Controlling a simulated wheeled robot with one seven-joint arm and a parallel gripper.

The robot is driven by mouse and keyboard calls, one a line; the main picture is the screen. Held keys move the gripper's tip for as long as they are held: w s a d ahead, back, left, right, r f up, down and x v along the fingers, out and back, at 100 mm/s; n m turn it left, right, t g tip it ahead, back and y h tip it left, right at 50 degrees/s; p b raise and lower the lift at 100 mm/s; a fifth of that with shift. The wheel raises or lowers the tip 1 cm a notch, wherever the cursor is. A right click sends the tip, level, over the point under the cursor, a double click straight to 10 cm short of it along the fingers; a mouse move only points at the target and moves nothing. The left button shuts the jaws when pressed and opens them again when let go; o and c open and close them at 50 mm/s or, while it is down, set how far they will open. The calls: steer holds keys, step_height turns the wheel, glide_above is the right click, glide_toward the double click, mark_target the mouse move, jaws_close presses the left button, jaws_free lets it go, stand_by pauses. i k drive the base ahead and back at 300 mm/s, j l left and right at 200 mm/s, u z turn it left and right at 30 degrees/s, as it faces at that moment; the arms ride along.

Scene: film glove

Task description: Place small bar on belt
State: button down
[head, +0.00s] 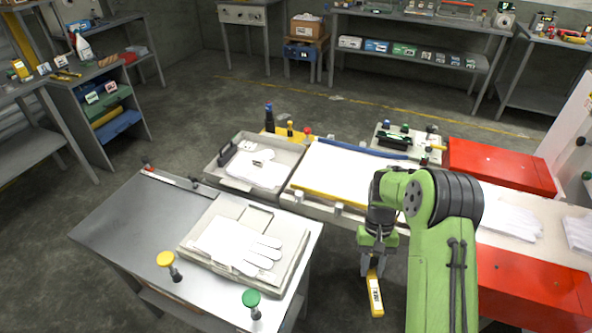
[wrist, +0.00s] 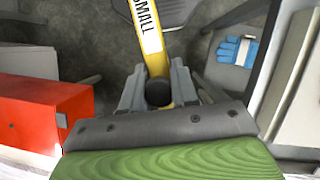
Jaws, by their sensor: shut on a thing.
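A yellow bar (head: 375,295) with a white label hangs from my gripper (head: 372,262) in the head view. In the wrist view, the bar (wrist: 152,35) reads "SMALL" and has a black round end between the two grey fingers of my gripper (wrist: 158,88). My gripper is shut on this end. The belt (head: 338,168) is a pale surface running behind my arm, with white gloves (head: 508,222) lying on its right part. The bar is held in front of the belt's near edge, apart from it. My arm hides part of the belt's middle.
A steel table (head: 128,215) at left holds a tray with a white glove (head: 240,243) and yellow and green knobs. Red boxes (head: 500,165) flank the belt at right. A grey tray (head: 225,181) stands at the belt's left end. A blue glove (wrist: 237,50) shows in the wrist view.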

mark_target(339, 178)
steer(key=i+l+u, duration=0.15)
steer(key=u, duration=0.25)
steer(key=i+l+u, duration=0.2)
steer(key=u, duration=0.25)
steer(key=i+l+u, duration=0.25)
steer(key=u, duration=0.15)
steer(key=i+l+u, duration=0.1)
steer(key=l+u, duration=0.2)
steer(key=u, duration=0.15)
steer(key=i+l+u, duration=0.2)
steer(key=l, duration=0.2)
steer(key=k+j, duration=0.05)
steer(key=k, duration=0.05)
